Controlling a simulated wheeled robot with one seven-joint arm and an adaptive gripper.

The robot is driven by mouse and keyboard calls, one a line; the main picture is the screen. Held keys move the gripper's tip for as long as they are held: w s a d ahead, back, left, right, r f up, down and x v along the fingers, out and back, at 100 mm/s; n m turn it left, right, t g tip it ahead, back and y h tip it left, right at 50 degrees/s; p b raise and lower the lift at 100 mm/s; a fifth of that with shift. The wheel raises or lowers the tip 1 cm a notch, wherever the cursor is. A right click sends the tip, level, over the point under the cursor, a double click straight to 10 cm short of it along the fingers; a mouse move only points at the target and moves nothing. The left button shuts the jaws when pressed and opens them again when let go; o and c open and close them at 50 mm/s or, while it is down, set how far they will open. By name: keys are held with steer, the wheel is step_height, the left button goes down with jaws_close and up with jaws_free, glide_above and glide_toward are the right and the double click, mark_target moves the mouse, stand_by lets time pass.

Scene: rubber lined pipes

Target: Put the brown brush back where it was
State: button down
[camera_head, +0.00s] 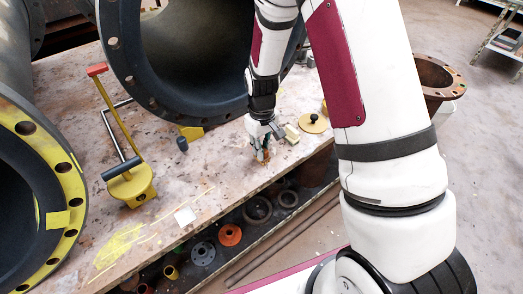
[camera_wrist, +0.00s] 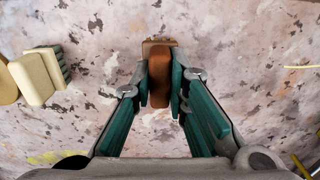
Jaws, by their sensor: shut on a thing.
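The brown brush (camera_wrist: 159,78) is between the fingers of my gripper (camera_wrist: 160,98) in the wrist view. The teal finger pads close on both its sides. Its wider, flat end (camera_wrist: 158,43) shows just beyond the fingertips. In the head view my gripper (camera_head: 262,150) points down at the workbench (camera_head: 225,165), near its front edge, and a small brown part of the brush (camera_head: 263,156) shows at the fingertips. I cannot tell whether the brush touches the bench top.
A cream block with dark bristles (camera_wrist: 42,76) lies left of my gripper in the wrist view. A round tan disc with a black knob (camera_head: 313,121) is close by. A large pipe (camera_head: 185,60) stands behind. A yellow tool (camera_head: 131,185) is at left. Open bench lies left of my gripper.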

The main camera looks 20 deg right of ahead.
steer(key=shift+f, duration=0.4)
steer(key=shift+f, duration=0.15)
steer(key=c, duration=1.6)
jaws_free()
steer(key=shift+o, duration=0.2)
